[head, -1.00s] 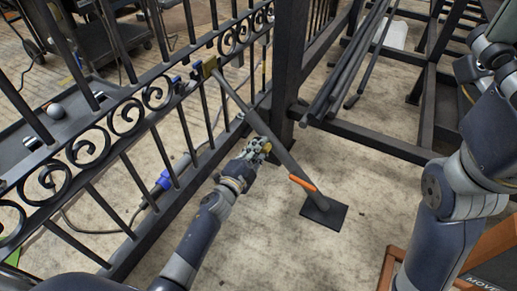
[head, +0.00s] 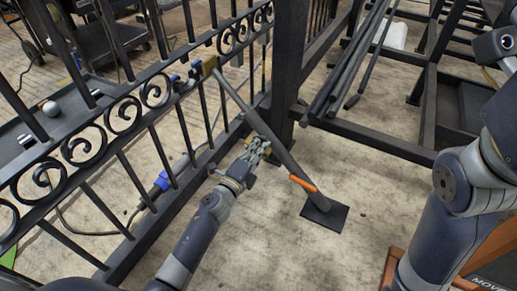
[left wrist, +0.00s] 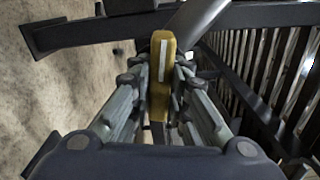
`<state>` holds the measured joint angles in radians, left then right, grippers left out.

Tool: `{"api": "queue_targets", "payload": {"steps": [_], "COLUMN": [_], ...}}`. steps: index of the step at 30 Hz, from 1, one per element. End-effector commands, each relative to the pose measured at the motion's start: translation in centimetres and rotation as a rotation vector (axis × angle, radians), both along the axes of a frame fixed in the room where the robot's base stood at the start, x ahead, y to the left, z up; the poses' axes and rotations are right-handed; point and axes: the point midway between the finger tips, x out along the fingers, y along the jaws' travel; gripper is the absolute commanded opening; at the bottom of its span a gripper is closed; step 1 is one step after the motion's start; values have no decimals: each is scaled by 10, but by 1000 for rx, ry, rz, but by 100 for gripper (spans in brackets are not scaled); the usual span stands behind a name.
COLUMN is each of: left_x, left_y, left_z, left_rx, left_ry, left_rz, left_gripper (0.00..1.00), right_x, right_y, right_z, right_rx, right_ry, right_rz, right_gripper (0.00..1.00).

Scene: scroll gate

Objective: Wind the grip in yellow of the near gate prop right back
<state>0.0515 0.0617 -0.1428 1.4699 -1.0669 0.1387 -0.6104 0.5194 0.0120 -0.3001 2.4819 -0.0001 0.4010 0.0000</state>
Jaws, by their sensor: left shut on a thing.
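The near gate prop (head: 275,138) is a grey diagonal strut. It runs from a brass-coloured bracket (head: 209,66) on the gate down to a dark square foot plate (head: 325,215). An orange grip (head: 302,183) sits on its lower part. The yellow grip (left wrist: 162,75), with a pale stripe, shows in the left wrist view between the fingers. My left gripper (head: 259,146) is shut on it beside the middle of the strut. In the head view the gripper's fingers hide most of the yellow grip. My right arm (head: 460,190) is at the right; its fingers are not seen.
The black scroll gate (head: 122,117) stands along the left, joined by a thick post (head: 290,70). Dark rods (head: 345,70) lie on a rack behind. A cable with a blue connector (head: 162,181) lies on the floor beyond the gate. Floor around the foot plate is clear.

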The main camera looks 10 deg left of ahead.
Motion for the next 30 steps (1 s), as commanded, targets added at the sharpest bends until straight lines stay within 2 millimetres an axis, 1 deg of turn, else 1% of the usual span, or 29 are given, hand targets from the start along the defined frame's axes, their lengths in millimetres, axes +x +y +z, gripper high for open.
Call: {"api": "queue_targets", "payload": {"steps": [12,13,14,15,16,26,30], "left_x": [-1,-1,-1,-1,-1,-1,-10], "left_y": [-1,-1,-1,-1,-1,0,3], "left_z": [-1,-1,-1,-1,-1,-1,-2], "left_rx": [6,6,6,6,5,5,6], "left_ry": [1,1,1,1,0,0,1], "left_rz": [-3,-3,-3,-3,-3,-1,-1], "left_gripper": [0,18,25,34,37,37,37], "right_x": [0,-1,-1,-1,-1,-3,-2], "right_y": [1,1,1,1,1,0,0], "right_z": [-1,-1,-1,-1,-1,-1,-1], "right_rx": [-5,-5,-5,-5,-5,-5,-4], "right_ry": [-2,-2,-3,-3,-3,-9,-7], "right_rz": [-2,-2,-2,-2,-2,-4,-4], "right_gripper": [100,100,100,100,100,100,100]}}
